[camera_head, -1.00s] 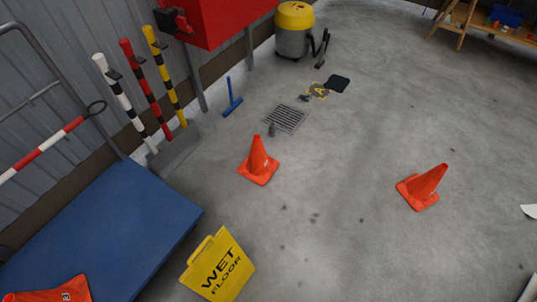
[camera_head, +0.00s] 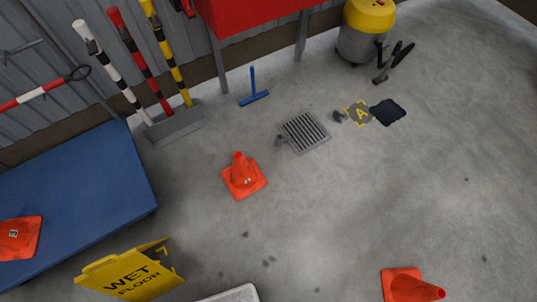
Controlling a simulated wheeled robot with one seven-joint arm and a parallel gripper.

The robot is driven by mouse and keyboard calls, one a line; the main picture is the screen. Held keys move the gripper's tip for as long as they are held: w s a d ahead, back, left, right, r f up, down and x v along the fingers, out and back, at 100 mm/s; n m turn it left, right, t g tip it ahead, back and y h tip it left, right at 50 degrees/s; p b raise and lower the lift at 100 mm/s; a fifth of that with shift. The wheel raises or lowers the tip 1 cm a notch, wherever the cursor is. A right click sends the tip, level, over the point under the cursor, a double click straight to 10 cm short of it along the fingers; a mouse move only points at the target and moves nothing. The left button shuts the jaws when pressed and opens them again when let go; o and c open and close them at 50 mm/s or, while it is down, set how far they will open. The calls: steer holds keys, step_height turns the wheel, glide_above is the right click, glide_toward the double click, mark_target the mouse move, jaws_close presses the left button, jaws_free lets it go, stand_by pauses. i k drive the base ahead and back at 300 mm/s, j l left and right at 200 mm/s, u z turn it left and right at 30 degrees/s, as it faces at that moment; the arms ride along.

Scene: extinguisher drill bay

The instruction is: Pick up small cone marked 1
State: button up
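Three small orange cones are in view. One (camera_head: 243,178) stands upright on the floor near the drain; its small mark is too blurred to read. Another (camera_head: 408,286) is at the bottom right edge, on the floor, partly cut off, with no mark I can read. The third (camera_head: 14,240) is on the blue platform at the left edge, partly cut off; its mark looks like a 3. I cannot tell which cone bears a 1. My gripper is not in view.
A yellow wet floor sign (camera_head: 125,276) stands beside the blue platform (camera_head: 100,180). A floor drain (camera_head: 304,132), a blue T-shaped tool (camera_head: 254,90), striped poles (camera_head: 165,55) and a yellow-topped vacuum (camera_head: 365,35) are farther back. The floor between the two floor cones is clear.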

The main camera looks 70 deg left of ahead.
mark_target(244, 178)
steer(key=i+u, duration=0.2)
steer(key=i, duration=0.25)
steer(key=i+l+u, duration=0.15)
steer(key=i, duration=0.3)
steer(key=i+l+u, duration=0.2)
steer(key=i, duration=0.25)
steer(key=u, duration=3.3)
